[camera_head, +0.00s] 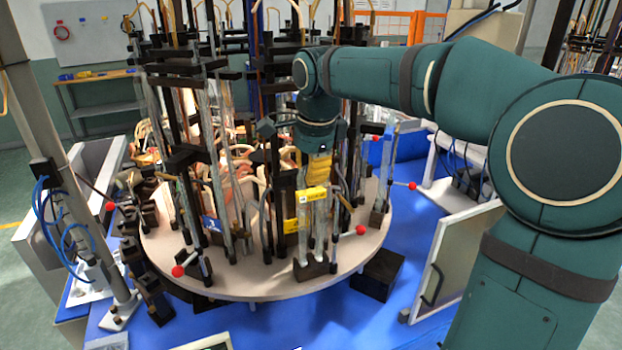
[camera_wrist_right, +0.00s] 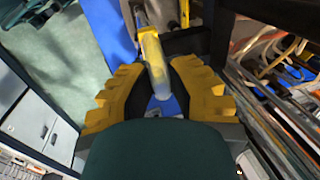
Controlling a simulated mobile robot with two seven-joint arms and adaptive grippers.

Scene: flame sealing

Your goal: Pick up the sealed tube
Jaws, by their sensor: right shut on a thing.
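My right gripper (camera_head: 320,172) reaches down at the front of the round rotary table (camera_head: 250,288). Its yellow fingers are in front of the rack of upright glass tubes, just above a yellow label. In the right wrist view the right gripper (camera_wrist_right: 163,92) has its ridged yellow fingers on both sides of a clear, yellowish tube (camera_wrist_right: 154,58) and is shut on it. A blue piece shows at the tube's near end. Below the fingers in the head view, clear glass tubes (camera_head: 319,232) stand upright in a dark block. My left gripper is not in view.
Black posts and glass tubes crowd the table around my right gripper. Red-knobbed levers (camera_head: 361,230) stick out at its rim. A dark box (camera_head: 377,275) stands on the blue base (camera_head: 390,325) at the front right. A white-framed panel (camera_head: 450,262) stands right of it.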

